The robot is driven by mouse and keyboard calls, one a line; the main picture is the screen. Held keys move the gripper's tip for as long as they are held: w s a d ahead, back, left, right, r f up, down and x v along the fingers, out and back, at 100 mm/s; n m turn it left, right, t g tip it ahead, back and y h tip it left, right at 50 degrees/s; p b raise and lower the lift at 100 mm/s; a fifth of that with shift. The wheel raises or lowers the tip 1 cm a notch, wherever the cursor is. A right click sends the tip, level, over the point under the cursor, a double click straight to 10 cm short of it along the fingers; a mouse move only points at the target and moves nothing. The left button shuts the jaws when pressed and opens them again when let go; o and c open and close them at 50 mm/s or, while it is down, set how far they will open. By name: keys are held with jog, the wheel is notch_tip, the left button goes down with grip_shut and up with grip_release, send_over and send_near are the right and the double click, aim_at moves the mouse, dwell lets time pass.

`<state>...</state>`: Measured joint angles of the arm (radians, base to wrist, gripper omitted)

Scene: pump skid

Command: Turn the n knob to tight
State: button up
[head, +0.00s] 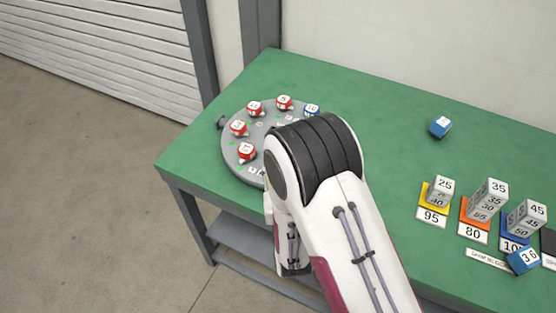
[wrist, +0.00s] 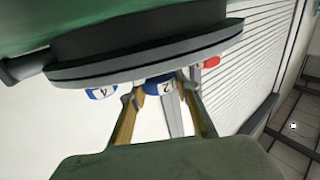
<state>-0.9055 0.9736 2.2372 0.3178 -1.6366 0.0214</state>
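The round grey plate (head: 232,165) lies on the green table, with several red and blue knobs around its rim. In the wrist view the plate (wrist: 150,62) fills the upper middle, seen edge-on. The fingers stand either side of this knob with slight gaps showing, so the gripper looks open. In the head view my arm hides the gripper and the plate's near right part.
Another blue knob (wrist: 102,93) is left of the fingers, and a red knob (wrist: 210,62) is close on the right. Red knobs (head: 246,151) line the plate's left side. A loose blue block (head: 440,126) and stacked number blocks (head: 489,200) stand to the right.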

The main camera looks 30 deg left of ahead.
jog(key=shift+s+a+m+t+h, duration=0.1)
jog(key=shift+m+t+h, duration=0.7)
jog(key=shift+m+h, duration=0.5)
jog(key=shift+m+t+h, duration=0.3)
jog(key=shift+m+h, duration=0.4)
jog(key=shift+h, duration=0.6)
jog(key=shift+m+t+h, duration=0.3)
jog(key=shift+m+h, duration=0.4)
jog(key=shift+h, duration=0.6)
jog(key=shift+m+g+h, duration=0.15)
jog(key=shift+m+h, duration=1.05)
jog(key=shift+h, duration=0.65)
jog(key=shift+m+g+h, duration=0.15)
jog(key=shift+m+h, duration=1.05)
jog(key=shift+h, duration=0.95)
jog(key=o, duration=1.2)
jog(key=shift+c, duration=0.2)
jog(key=shift+v, duration=5.9)
